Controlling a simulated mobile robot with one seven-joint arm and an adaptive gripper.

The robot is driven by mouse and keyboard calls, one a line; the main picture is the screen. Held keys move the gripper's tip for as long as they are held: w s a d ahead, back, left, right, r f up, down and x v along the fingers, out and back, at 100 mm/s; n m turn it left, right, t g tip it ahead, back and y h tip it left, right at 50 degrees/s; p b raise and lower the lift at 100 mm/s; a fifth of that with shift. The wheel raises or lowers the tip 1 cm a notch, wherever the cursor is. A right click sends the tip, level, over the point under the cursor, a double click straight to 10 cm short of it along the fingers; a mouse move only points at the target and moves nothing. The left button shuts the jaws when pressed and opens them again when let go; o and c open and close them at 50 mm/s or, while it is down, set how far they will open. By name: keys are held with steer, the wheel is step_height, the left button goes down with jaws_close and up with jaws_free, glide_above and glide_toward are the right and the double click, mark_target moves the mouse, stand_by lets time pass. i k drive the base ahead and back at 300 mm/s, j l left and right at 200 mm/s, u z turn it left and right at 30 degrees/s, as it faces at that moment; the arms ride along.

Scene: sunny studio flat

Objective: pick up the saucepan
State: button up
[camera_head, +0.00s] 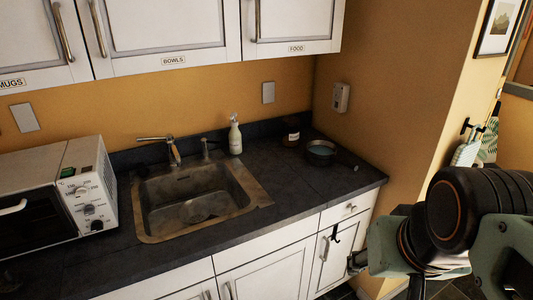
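The saucepan (320,151) is a small, dark, round pan with a bluish-grey inside. It sits upright on the dark countertop near the back right corner, its short handle pointing right and towards the front edge. My gripper (346,249) is at the lower right, in front of the cabinet doors and below the counter's edge. Its dark fingertips look apart with nothing between them. It is well away from the saucepan; part of the gripper is hidden behind my arm.
A dark jar (291,132) stands close behind the saucepan to the left. Wall cabinets (170,35) hang above. Counter right of the sink is mostly clear.

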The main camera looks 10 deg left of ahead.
mark_target(320, 153)
steer(key=i+z, duration=0.15)
steer(key=i, duration=0.5)
steer(key=i+j+z, duration=0.2)
steer(key=i, duration=0.5)
